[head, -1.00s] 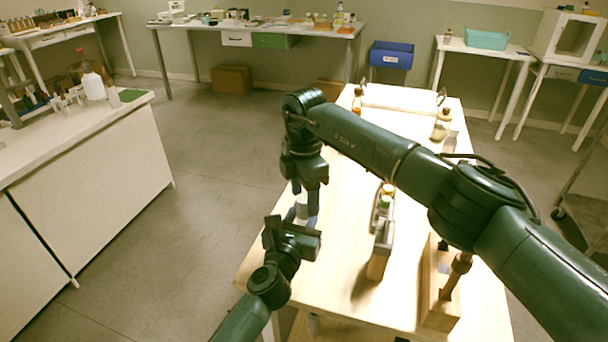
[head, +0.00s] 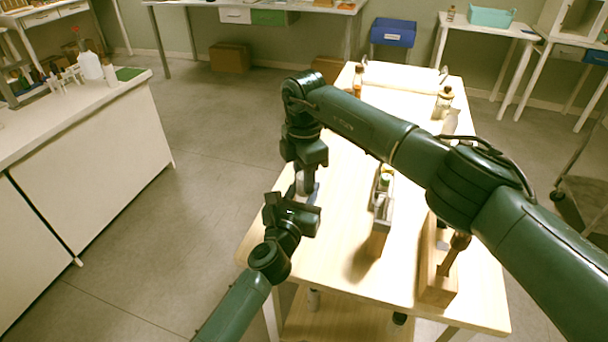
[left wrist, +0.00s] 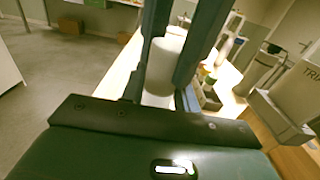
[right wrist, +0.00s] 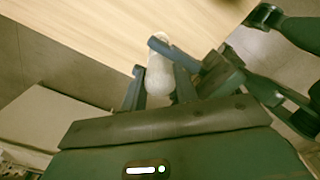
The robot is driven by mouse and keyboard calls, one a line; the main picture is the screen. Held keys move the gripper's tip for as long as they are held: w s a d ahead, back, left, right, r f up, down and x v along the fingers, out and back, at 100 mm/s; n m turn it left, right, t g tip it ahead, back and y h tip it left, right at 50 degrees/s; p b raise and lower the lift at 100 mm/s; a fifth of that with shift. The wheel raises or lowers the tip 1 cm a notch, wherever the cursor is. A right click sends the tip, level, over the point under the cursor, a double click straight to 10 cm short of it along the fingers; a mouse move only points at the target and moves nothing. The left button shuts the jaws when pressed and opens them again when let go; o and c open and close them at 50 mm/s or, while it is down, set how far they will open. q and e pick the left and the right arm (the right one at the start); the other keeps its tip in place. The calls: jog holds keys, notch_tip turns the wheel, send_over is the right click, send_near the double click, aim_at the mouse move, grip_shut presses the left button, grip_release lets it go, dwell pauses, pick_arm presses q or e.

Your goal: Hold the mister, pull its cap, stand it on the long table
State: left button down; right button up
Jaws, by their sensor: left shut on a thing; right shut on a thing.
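The mister (head: 299,185) is a small white bottle between my two grippers, over the left edge of the pale wooden table (head: 340,225). In the left wrist view its white cylinder (left wrist: 168,50) stands between my left fingers. In the right wrist view a white rounded part (right wrist: 159,76) sits between my right fingers. My left gripper (head: 297,202) is shut on the mister from below. My right gripper (head: 309,184) reaches down from above and is shut on its other end. The fingers hide much of it; I cannot tell whether the cap is apart from the body.
A grey tray (head: 380,215) with small bottles and a wooden block stand on the table. An amber bottle (head: 357,80) and a jar (head: 442,102) stand farther back. A white counter (head: 90,170) is at the left.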

jog(key=shift+c, duration=1.1)
jog(key=shift+r, duration=0.25)
jog(key=shift+r, duration=0.9)
jog(key=shift+r, duration=0.1)
jog(key=shift+r, duration=1.95)
pick_arm(q)
jog(key=c, duration=1)
grip_release()
jog(key=shift+o, duration=0.2)
jog(key=shift+s, duration=0.1)
